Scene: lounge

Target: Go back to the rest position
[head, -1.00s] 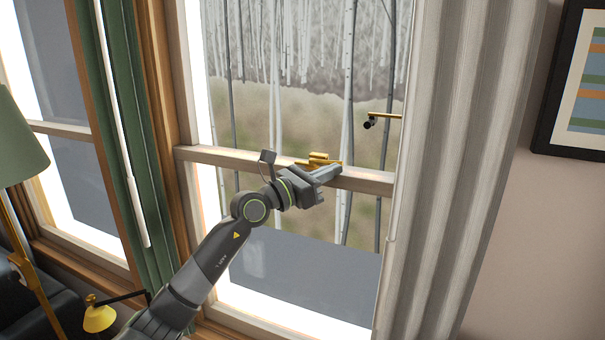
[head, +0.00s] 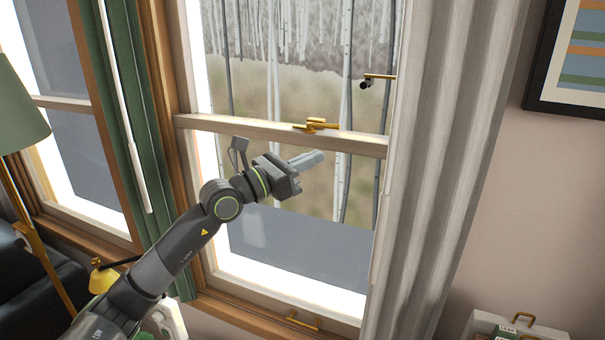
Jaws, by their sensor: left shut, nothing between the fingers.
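My left gripper (head: 305,161) is shut and empty. It is in front of the lower window pane, below the brass window latch (head: 316,125) and apart from it in the picture. The latch sits on the window's middle rail (head: 240,127). My left arm comes in from the lower left. My right gripper is not in view.
A grey curtain (head: 445,150) hangs right of the window and a green curtain (head: 137,130) hangs left. A floor lamp (head: 18,110) and a dark armchair (head: 40,285) are at the left. A light box-like piece with a brass handle (head: 523,318) stands at the lower right. A framed picture (head: 575,60) hangs on the wall.

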